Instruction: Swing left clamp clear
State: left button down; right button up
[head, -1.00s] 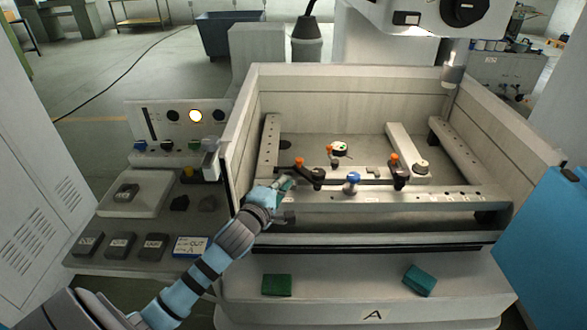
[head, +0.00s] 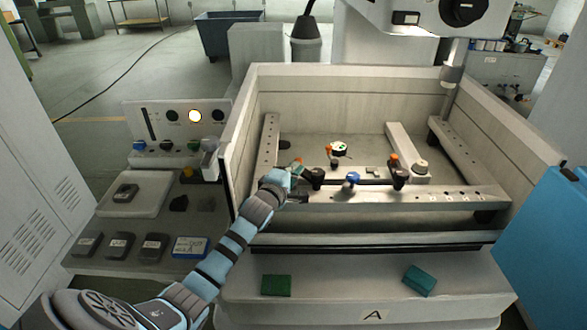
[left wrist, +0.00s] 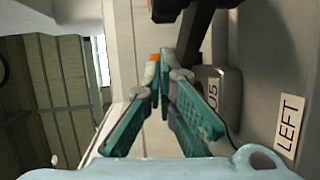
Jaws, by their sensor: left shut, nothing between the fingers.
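The left clamp (head: 316,178) is a black clamp on the front rail of the machine tank. Its orange handle tip is mostly hidden by my gripper in the head view. My left gripper (head: 297,166) is at the clamp's left side, close to it. In the left wrist view the green fingers (left wrist: 161,88) are shut with nothing between them. An orange tip (left wrist: 153,57) shows just beyond the fingertips, and a black part (left wrist: 200,35) lies above. I cannot tell whether the fingers touch the clamp. A LEFT label (left wrist: 288,125) is at the right. My right gripper is out of view.
A blue-topped knob (head: 351,180) and a second orange-tipped clamp (head: 397,173) stand further right on the rail (head: 430,194). The tank's left wall (head: 238,150) is close to my left arm. A button panel (head: 180,125) stands left of the tank.

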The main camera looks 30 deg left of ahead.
pick_arm(q)
jog(key=shift+w+a, duration=0.1)
jog(key=shift+w, duration=0.35)
dwell(0.3)
jog(key=shift+w+a, duration=0.1)
jog(key=shift+w, duration=0.65)
jog(key=shift+w+d, duration=0.2)
jog(key=shift+w, duration=0.35)
jog(key=shift+w+d, duration=0.15)
jog(key=shift+w, duration=0.35)
jog(key=shift+r, duration=0.15)
